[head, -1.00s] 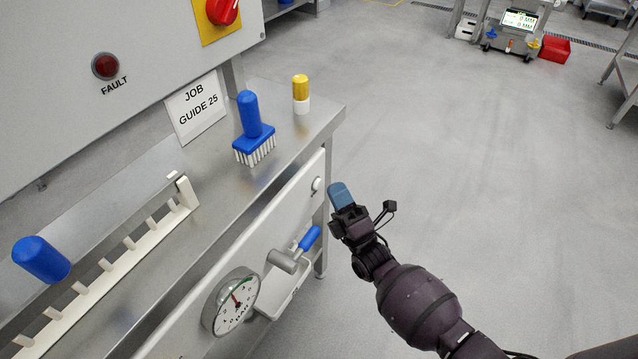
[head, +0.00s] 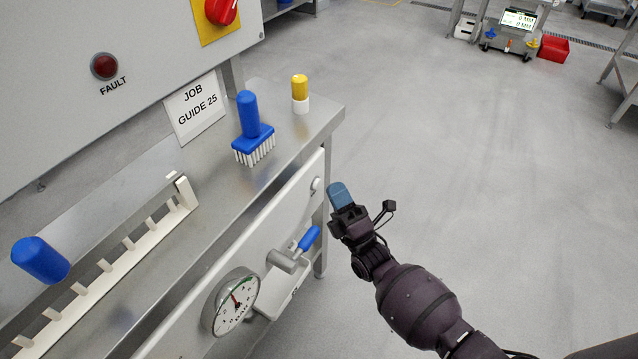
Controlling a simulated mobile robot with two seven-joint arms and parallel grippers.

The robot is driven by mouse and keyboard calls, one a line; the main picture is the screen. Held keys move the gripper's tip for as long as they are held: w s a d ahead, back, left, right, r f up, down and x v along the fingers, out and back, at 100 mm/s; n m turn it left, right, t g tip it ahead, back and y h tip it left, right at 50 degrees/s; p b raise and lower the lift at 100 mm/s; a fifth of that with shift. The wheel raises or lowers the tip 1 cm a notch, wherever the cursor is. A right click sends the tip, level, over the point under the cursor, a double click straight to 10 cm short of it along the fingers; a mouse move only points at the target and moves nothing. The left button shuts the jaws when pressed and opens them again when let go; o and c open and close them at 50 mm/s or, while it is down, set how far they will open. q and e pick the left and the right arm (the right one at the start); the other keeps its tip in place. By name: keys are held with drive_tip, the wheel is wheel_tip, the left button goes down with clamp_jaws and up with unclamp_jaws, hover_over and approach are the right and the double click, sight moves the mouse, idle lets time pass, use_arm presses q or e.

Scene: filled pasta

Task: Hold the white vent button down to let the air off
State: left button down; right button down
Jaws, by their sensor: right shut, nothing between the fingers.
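The white vent button (head: 316,185) is a small round knob near the far right end of the machine's front panel (head: 262,243). My right gripper (head: 338,193) is shut, with blue fingertips and nothing between them. In the picture it is just right of the button; a narrow gap shows between them. The pressure gauge (head: 236,302) is lower on the same panel, its needle pointing up and slightly left. My left gripper is not in view.
A valve with a blue lever (head: 308,239) sits above a small tray (head: 284,291) on the panel, below the button. A blue brush (head: 252,130) and a yellow-and-white bottle (head: 300,94) stand on the steel top. Open floor (head: 470,170) lies to the right.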

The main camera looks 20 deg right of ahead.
drive_tip(key=shift+w+a, duration=0.1)
idle(0.6)
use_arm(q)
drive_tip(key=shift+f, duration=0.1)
use_arm(e)
drive_tip(key=shift+w+a, duration=0.2)
drive_tip(key=shift+w, duration=0.05)
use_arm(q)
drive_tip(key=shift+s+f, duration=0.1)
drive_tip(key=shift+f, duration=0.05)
use_arm(e)
drive_tip(key=shift+w+a, duration=0.25)
drive_tip(key=shift+w, duration=0.05)
idle(2.0)
idle(1.0)
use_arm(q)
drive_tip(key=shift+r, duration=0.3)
use_arm(e)
drive_tip(key=shift+s+d, duration=0.55)
drive_tip(key=shift+s, duration=0.1)
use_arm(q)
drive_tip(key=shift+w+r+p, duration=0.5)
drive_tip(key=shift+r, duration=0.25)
use_arm(e)
drive_tip(key=s+d, duration=0.1)
drive_tip(key=s, duration=0.1)
drive_tip(key=s+d, duration=0.2)
